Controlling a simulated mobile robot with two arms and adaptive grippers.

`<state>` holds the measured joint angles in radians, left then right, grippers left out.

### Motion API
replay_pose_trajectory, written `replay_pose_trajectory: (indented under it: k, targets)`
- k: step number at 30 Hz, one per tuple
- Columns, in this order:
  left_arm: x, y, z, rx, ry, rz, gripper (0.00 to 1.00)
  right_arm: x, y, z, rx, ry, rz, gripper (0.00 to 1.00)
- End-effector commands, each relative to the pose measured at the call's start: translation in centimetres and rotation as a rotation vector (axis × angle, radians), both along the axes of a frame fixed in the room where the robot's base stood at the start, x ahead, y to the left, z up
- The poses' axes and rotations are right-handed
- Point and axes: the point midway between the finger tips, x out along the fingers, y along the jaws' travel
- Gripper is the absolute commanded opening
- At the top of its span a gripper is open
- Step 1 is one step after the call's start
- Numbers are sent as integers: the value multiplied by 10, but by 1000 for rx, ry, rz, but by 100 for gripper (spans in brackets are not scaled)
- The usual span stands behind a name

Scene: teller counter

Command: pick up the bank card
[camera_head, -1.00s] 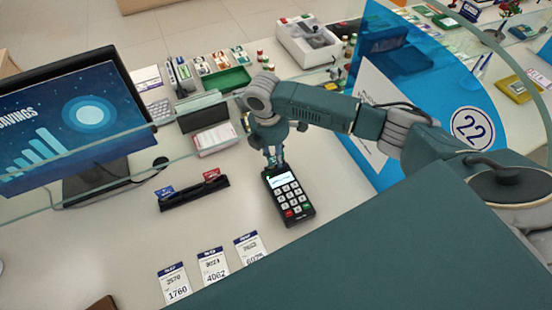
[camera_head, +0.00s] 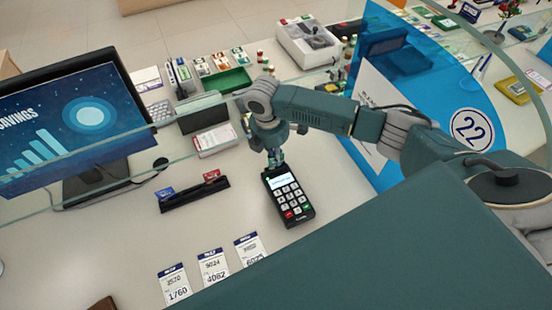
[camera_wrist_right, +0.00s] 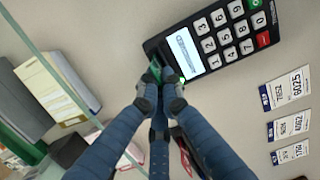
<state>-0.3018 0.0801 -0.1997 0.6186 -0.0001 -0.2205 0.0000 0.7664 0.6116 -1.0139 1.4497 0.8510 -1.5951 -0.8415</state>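A small green piece that looks like the bank card (camera_wrist_right: 154,72) shows at the screen end of the black card terminal (camera_wrist_right: 215,45), between my fingertips and the terminal. I cannot tell how far it sits in the terminal. The terminal (camera_head: 288,195) lies on the counter in the head view. My right gripper (camera_head: 274,158) points down at the terminal's far end. In the wrist view the right gripper's fingertips (camera_wrist_right: 161,92) are close together at the green piece; whether they clamp it is unclear. My left gripper is not in view.
A black holder (camera_head: 195,194) with a blue card (camera_head: 164,193) and a red card (camera_head: 211,176) stands left of the terminal. Number tickets (camera_head: 213,267) lie in front. A monitor (camera_head: 70,120) is at left, and a glass edge (camera_head: 190,150) crosses the counter.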

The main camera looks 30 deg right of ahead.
Motion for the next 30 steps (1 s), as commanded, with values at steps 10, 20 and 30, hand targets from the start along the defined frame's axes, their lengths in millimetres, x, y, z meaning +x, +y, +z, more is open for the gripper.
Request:
replay_pose_trajectory:
  k: [10, 20, 30]
  targets:
    - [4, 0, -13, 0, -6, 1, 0, 2, 0, 53, 1, -6, 2, 0]
    - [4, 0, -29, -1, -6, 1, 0, 2, 0, 149, 0, -6, 2, 0]
    - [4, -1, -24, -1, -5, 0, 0, 0, 0, 195, -1, 0, -1, 0]
